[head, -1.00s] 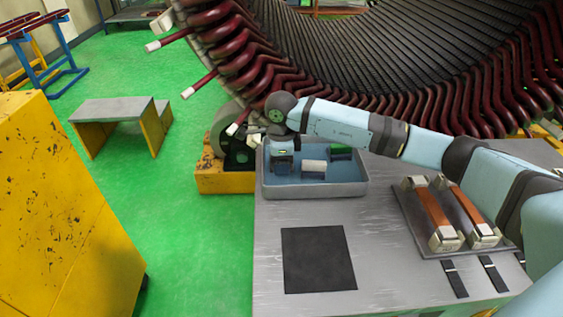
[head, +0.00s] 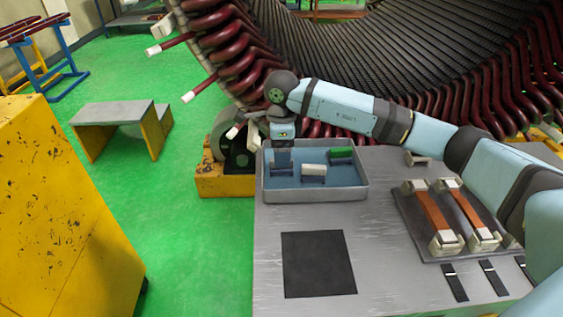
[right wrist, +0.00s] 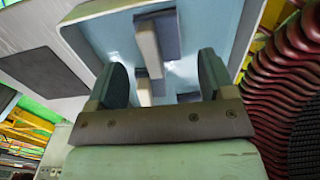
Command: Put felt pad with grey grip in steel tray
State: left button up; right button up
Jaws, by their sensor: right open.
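My right gripper (head: 283,150) is over the left part of the steel tray (head: 345,192), fingers pointing down. The right wrist view shows the gripper (right wrist: 162,72) open, one finger on each side. Ahead of the palm a dark felt pad with a pale greyish grip (right wrist: 148,48) lies on the tray floor, apart from the fingers as far as I can see. The tray's inside wall also shows there (right wrist: 92,42). In the head view this pad is mostly hidden by the gripper. My left gripper is not in view.
The tray also holds a white-gripped pad (head: 314,169) and a green-gripped pad (head: 341,155). A dark mat (head: 318,265) lies in front. A rack with copper-coloured bars (head: 435,215) stands at right. The big stator (head: 400,60) rises close behind the tray. Bare tabletop lies between mat and rack.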

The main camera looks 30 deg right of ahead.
notch_tip(320, 180, up, 6)
jog(key=shift+r, duration=0.1)
dwell(0.6)
